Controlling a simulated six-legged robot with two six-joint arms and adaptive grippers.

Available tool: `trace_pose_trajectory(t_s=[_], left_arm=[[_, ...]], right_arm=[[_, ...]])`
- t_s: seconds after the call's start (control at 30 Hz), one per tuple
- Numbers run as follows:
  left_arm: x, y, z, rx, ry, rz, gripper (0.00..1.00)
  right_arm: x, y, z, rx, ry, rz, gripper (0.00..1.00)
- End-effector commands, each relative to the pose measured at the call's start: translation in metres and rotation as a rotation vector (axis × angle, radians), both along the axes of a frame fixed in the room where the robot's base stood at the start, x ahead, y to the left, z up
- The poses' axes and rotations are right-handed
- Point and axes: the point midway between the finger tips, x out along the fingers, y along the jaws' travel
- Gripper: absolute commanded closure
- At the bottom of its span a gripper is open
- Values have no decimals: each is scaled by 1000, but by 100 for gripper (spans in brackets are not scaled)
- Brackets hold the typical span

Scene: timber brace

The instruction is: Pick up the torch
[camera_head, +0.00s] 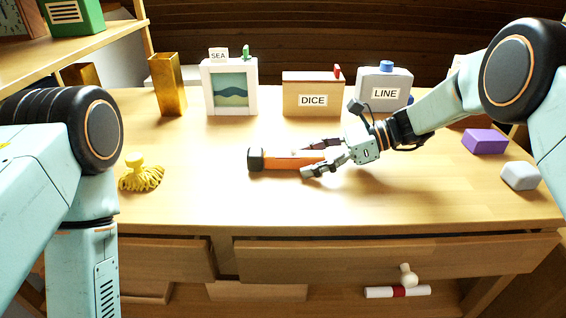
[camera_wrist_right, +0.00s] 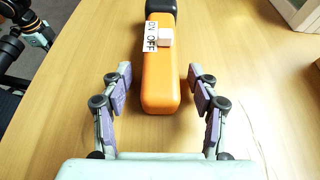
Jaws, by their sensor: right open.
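The torch (camera_head: 290,158), orange with a black head, lies on the wooden tabletop with its head to the left. In the right wrist view the torch (camera_wrist_right: 160,80) shows a white switch and an ON/OFF label. My right gripper (camera_head: 310,159) is open at the torch's rear end. In the wrist view the right gripper's fingers (camera_wrist_right: 160,88) stand on either side of the torch's rear, with a gap on each side. Part of my left gripper (camera_wrist_right: 38,34) shows at the top left of the wrist view, beyond the table edge; its jaws are unclear.
Behind the torch stand a DICE box (camera_head: 312,94), a SEA frame (camera_head: 230,88), a LINE box (camera_head: 384,90) and a brass vase (camera_head: 167,85). A purple block (camera_head: 485,141) and a grey block (camera_head: 520,176) lie right. The tabletop (camera_head: 220,195) in front is clear.

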Motion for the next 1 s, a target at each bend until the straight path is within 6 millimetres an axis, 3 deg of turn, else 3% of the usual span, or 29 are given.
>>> trace_pose_trajectory(t_s=[0.07, 0.77, 1.0], left_arm=[[0, 0, 1, 0, 0, 0, 100], [0, 0, 1, 0, -1, 0, 100], [0, 0, 1, 0, -1, 0, 100]], right_arm=[[1, 0, 1, 0, 0, 0, 40], [1, -1, 1, 0, 0, 0, 98], [1, -1, 2, 1, -1, -1, 100]])
